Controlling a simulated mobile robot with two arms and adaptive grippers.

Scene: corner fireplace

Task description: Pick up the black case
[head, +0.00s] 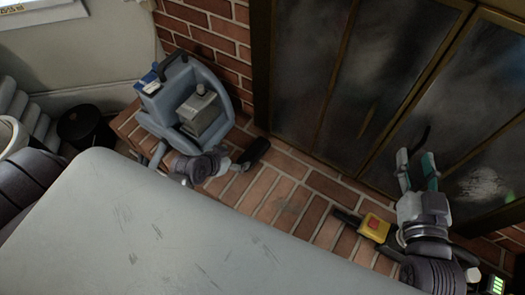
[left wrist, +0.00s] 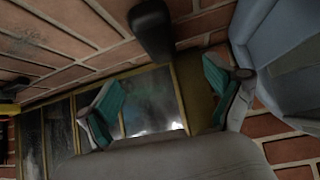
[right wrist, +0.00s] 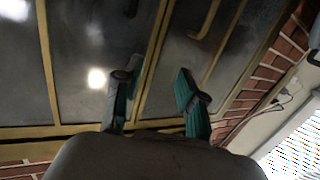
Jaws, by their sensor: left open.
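A small black case (head: 256,152) lies on the brick hearth, near the middle of the head view. It also shows at the top of the left wrist view (left wrist: 152,30), beyond my fingertips and not between them. My left gripper (left wrist: 160,95) is open and empty, its teal-padded fingers spread apart. In the head view it is just left of the case, partly hidden by its own wrist; I cannot tell whether it touches the case. My right gripper (head: 417,165) is open and empty in front of the fireplace doors, far from the case; the right wrist view shows its fingers apart (right wrist: 157,95).
A blue-grey caddy (head: 158,107) holding a grey box (head: 201,112) stands close to the left gripper. A yellow box with a red button (head: 375,226) lies by my right wrist. Brass-framed glass doors (head: 385,90) rise behind the hearth. Bare brick (head: 285,195) lies right of the case.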

